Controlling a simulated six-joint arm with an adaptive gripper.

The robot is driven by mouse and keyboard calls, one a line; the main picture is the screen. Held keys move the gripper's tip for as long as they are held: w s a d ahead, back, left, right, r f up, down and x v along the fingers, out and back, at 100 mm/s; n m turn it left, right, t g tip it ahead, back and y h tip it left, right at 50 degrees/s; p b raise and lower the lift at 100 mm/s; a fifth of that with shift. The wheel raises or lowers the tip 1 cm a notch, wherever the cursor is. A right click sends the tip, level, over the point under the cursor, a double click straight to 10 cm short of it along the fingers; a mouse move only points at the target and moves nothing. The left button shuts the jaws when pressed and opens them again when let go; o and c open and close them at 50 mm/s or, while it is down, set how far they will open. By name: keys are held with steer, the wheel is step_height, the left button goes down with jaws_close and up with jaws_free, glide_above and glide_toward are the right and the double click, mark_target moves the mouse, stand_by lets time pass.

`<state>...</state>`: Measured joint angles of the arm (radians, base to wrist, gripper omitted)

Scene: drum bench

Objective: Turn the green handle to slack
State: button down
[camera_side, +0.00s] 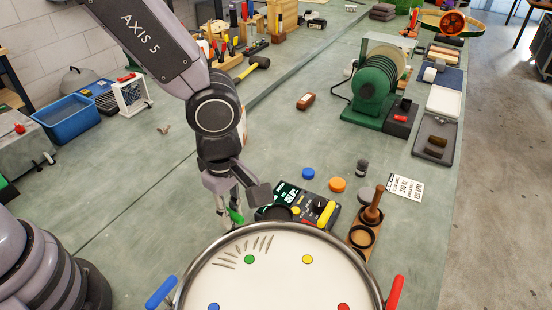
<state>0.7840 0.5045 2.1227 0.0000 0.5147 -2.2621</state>
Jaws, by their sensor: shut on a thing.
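The round drum (278,285) stands at the bottom of the side view, with a pale head and a metal rim. The green handle (236,215) is at the drum's back left rim, by the green dot (249,259). My gripper (231,209) points down and is shut on the green handle. The fingers hide part of the handle, so its exact angle is hard to tell. A yellow handle (326,213) stands at the back right rim, a blue handle (160,292) at the left and a red handle (395,294) at the right.
A dark device with a lit display (290,195) sits just right of my gripper. A wooden stand (361,238) is behind the drum's right side. A green grinder (377,88) and a blue bin (67,117) are farther off.

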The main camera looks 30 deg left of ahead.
mark_target(230, 211)
stand_by(0.3)
steer(key=c, duration=1.1)
jaws_free()
steer(key=shift+r, duration=0.15)
step_height(230, 211, up, 12)
steer(key=shift+f, duration=0.1)
